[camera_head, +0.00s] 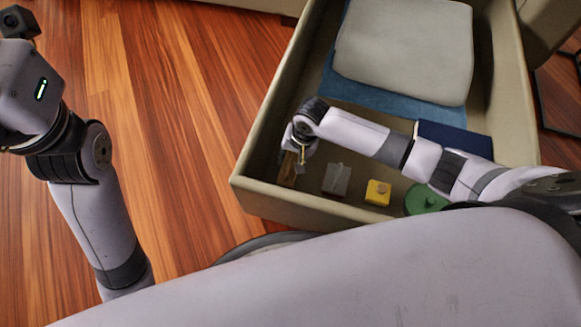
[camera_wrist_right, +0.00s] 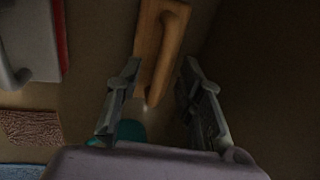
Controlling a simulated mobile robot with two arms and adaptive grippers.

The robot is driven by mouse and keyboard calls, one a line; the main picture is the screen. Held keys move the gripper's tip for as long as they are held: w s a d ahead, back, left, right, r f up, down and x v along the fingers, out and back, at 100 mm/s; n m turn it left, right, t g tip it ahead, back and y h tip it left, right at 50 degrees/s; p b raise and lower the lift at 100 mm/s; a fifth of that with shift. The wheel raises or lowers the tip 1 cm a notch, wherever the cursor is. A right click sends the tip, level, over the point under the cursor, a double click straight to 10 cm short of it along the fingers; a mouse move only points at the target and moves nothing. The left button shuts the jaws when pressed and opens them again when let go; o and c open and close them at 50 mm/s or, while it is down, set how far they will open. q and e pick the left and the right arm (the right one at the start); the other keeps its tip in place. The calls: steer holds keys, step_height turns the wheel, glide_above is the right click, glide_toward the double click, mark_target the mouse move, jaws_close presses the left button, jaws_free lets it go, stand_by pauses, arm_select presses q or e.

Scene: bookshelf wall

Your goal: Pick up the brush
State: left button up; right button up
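A long wooden piece with a raised bar handle, which I take to be the brush (camera_wrist_right: 176,35), lies on the drawer floor in the right wrist view. In the head view a narrow brown part of it (camera_head: 288,168) shows at the drawer's left front corner, below my right gripper (camera_head: 301,160). In the wrist view my right gripper (camera_wrist_right: 160,65) is open, its two fingers apart on either side of the wooden piece's near end. I cannot tell the height between them. My left arm is at the left, over the floor; its fingers are outside the picture.
The drawer (camera_head: 262,205) has raised walls close to my right gripper. A grey block with a handle (camera_head: 337,180), a yellow block (camera_head: 378,193) and a green round thing (camera_head: 425,199) lie along its front. Folded grey cloth (camera_head: 405,45) and dark blue cloth (camera_head: 455,137) lie farther back.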

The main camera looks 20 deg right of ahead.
jaws_close()
stand_by(0.7)
